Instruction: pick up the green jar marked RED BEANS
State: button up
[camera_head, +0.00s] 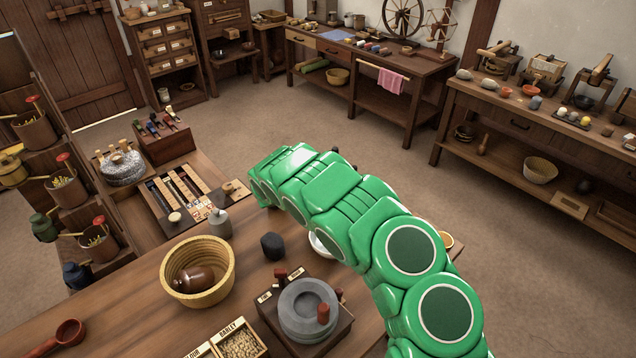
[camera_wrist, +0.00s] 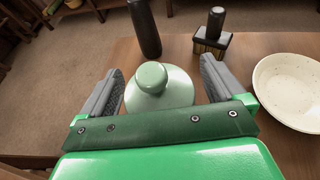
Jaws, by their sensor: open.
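A pale green jar (camera_wrist: 160,90) with a round knob on its lid is in the wrist view, on the wooden table. No label shows on it from above, so I cannot read RED BEANS. My gripper (camera_wrist: 161,70) is open, with one grey finger on each side of the jar's lid. I see a gap between the lid and each finger, and nothing is gripped. The jar's lower part is hidden behind my gripper. In the head view my green arm hides the gripper, and I cannot make out this jar there.
A white speckled bowl (camera_wrist: 290,90) stands close right of my gripper. A dark cylinder (camera_wrist: 145,28) and a black-handled brush (camera_wrist: 211,38) stand just beyond the jar. A yellow basket (camera_head: 198,285) with a brown jar, and a quern (camera_head: 307,308), are on the same table.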

grip_shut()
dwell(0.6)
